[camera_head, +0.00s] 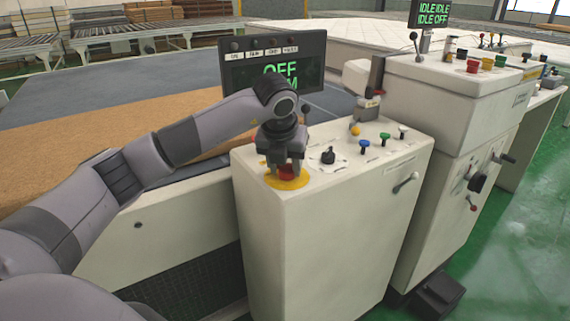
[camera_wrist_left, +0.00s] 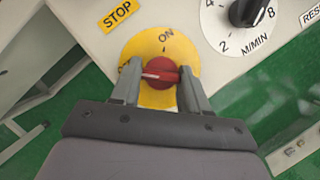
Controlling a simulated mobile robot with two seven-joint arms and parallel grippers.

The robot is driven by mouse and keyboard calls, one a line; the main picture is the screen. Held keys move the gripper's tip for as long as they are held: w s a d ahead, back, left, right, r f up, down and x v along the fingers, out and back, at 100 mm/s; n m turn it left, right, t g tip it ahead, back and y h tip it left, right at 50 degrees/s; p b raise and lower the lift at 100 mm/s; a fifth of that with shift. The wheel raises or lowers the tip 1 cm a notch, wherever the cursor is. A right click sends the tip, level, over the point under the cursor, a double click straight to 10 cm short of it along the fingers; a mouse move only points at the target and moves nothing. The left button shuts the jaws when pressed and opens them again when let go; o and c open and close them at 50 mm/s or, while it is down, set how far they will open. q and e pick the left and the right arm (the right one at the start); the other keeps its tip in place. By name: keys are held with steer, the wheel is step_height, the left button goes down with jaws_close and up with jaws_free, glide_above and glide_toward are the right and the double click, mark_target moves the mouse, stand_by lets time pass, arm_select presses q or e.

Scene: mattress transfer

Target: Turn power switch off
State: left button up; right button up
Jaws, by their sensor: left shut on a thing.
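The power switch is a red knob (camera_head: 287,172) on a round yellow plate (camera_head: 299,181) at the near left corner of the white control cabinet's top. In the left wrist view the red knob (camera_wrist_left: 160,72) has a white pointer mark turned to the left, away from the "ON" label at the top of the yellow plate (camera_wrist_left: 150,45). My left gripper (camera_head: 284,168) points down over it. In the left wrist view my left gripper (camera_wrist_left: 160,85) is shut on the knob, one finger on each side. The display (camera_head: 272,72) reads "OFF", partly hidden by my arm. My right gripper is not in view.
A second console (camera_head: 455,90) with levers and coloured buttons stands to the right. A brown mattress (camera_head: 60,150) lies behind my arm.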

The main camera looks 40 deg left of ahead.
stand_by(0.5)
arm_select(q)
steer(key=o, duration=1.1)
steer(key=shift+c, duration=0.2)
steer(key=v, duration=0.7)
